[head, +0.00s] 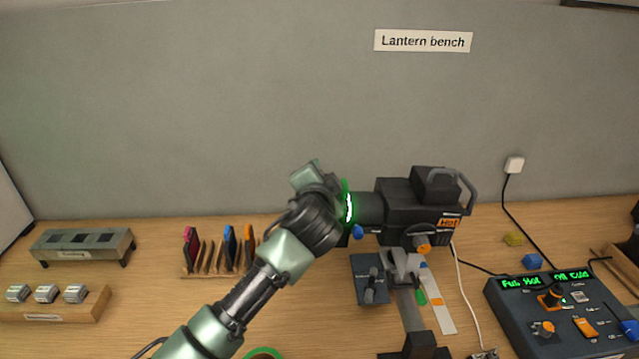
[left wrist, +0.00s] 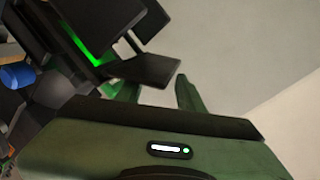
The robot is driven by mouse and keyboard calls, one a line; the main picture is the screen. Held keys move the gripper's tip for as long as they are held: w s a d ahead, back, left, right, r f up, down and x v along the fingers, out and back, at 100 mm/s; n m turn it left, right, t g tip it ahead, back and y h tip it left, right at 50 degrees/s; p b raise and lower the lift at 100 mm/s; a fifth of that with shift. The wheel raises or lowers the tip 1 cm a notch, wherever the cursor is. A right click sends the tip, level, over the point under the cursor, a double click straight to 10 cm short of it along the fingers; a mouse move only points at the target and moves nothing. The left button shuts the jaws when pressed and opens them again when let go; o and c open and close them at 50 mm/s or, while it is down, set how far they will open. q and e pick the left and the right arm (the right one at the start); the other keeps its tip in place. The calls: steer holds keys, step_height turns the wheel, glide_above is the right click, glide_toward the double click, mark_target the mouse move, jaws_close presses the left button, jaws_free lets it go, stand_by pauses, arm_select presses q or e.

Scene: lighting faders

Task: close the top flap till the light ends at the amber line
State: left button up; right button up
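The black lantern (head: 420,205) stands near the middle of the bench, its front facing left with a green glowing rim (head: 348,207). My left gripper (head: 306,176) is in front of it, and my wrist hides most of the flaps. In the left wrist view, my left gripper (left wrist: 156,92) has its two green fingers apart. A dark flat flap (left wrist: 150,70) lies just beyond and between the fingertips; I cannot tell whether they touch it. The amber line and the end of the light are not clearly visible. My right gripper is not in view.
A control box (head: 560,310) with faders and green displays is at the right. A wooden rack (head: 220,260) of coloured pieces, a grey metal stand (head: 83,246) and a wooden block (head: 50,303) are at the left. A white strip (head: 440,310) with an orange mark lies below the lantern.

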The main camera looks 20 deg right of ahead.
arm_select(q)
steer(key=b+v, duration=0.2)
steer(key=v, duration=0.4)
steer(key=shift+s, duration=0.3)
steer(key=shift+a+f, duration=0.1)
steer(key=shift+a, duration=0.05)
